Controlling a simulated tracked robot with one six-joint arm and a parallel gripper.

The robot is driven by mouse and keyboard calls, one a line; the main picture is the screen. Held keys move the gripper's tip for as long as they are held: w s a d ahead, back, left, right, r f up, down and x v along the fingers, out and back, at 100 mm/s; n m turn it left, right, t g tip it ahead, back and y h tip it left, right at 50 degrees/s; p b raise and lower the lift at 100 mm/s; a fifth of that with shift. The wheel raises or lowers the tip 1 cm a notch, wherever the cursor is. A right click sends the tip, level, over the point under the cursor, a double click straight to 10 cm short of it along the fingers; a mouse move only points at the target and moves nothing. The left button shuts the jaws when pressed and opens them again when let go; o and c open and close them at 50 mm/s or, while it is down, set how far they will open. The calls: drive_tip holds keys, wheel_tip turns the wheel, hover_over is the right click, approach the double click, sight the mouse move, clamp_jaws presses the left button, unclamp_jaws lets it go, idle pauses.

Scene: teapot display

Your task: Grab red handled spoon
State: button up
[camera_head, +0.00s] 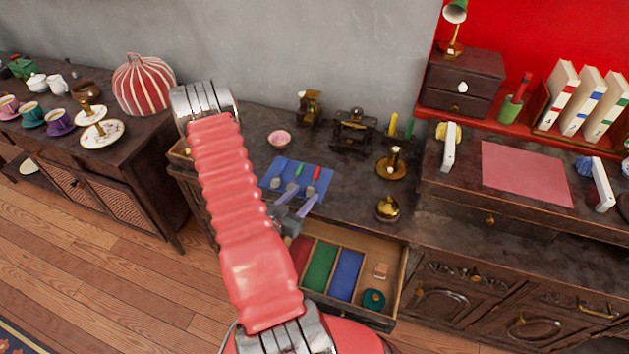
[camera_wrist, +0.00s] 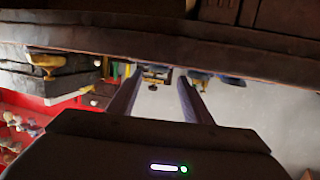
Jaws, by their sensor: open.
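The red-handled spoon (camera_head: 316,173) lies on a blue mat (camera_head: 271,176) on the dark cabinet top, at the mat's right side. Its red handle points to the back and its grey end points to the front. A green-handled utensil (camera_head: 297,172) lies to its left, with another grey-ended piece (camera_head: 275,183) further left. My gripper (camera_head: 307,191) has its two purple fingers apart and empty, over the mat's front edge, near the spoon's grey end. The fingers also show in the wrist view (camera_wrist: 160,72); I cannot make out the spoon there.
An open drawer (camera_head: 403,285) with red, green and blue panels is below the cabinet's front edge. A striped pumpkin-shaped vase (camera_head: 143,85) is far left.

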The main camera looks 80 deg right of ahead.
sight(312, 188)
drive_tip(key=shift+s+d+f, duration=0.1)
drive_tip(key=shift+s+d, duration=0.05)
drive_tip(key=shift+d, duration=0.35)
drive_tip(key=shift+x, duration=2.55)
drive_tip(key=c, duration=0.9)
